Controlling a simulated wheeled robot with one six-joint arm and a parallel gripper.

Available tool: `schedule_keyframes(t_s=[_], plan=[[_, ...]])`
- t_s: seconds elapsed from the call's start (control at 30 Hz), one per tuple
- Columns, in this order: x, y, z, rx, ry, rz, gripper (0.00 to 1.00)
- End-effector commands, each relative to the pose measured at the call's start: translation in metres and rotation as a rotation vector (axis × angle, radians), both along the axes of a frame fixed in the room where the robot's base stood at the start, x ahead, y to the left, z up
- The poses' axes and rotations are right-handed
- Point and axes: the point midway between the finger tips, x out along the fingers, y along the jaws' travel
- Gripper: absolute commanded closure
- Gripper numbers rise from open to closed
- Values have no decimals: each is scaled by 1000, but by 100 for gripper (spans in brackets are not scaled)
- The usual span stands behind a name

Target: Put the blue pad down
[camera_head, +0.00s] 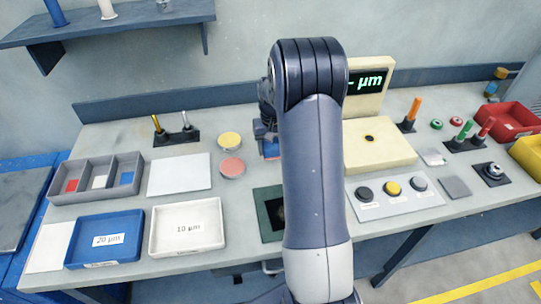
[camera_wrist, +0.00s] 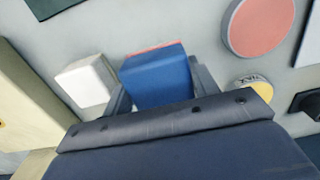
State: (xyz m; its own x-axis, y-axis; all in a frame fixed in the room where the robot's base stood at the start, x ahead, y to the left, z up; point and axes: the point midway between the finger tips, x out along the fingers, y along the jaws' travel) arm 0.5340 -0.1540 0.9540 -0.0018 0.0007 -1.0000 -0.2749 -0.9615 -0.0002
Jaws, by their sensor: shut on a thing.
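The blue pad (camera_wrist: 157,78) is a blue block with a thin red layer along its far edge. My gripper (camera_wrist: 160,84) is shut on it, one dark finger on each side. In the head view my gripper (camera_head: 267,137) is just right of the yellow and red round pads, partly hidden by my arm. I cannot tell whether the pad touches the table. A white block (camera_wrist: 86,83) lies just left of the held pad in the wrist view.
A red round pad (camera_head: 231,168) and a yellow one (camera_head: 229,140) lie left of my gripper. A white plate (camera_head: 180,175), a divided grey tray (camera_head: 97,182), a blue tray (camera_head: 104,240) and a white tray (camera_head: 188,228) are further left. A cream device (camera_head: 377,148) stands right.

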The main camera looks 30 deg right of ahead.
Motion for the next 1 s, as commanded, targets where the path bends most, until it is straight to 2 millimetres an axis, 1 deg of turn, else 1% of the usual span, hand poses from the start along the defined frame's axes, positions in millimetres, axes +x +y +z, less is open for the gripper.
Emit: schedule_keyframes(t_s=[0.07, 0.3, 0.4, 0.63, 0.83, 0.87, 1.0], plan=[[0, 0, -6, 1, 2, 0, 69], [0, 0, -38, 1, 2, 0, 69], [0, 0, -42, 0, -1, 0, 69], [0, 0, -43, 0, -1, 0, 69], [0, 0, -50, 0, -1, 0, 69], [0, 1, -49, 0, 0, 0, 42], [-1, 1, -50, 1, 2, 0, 31]])
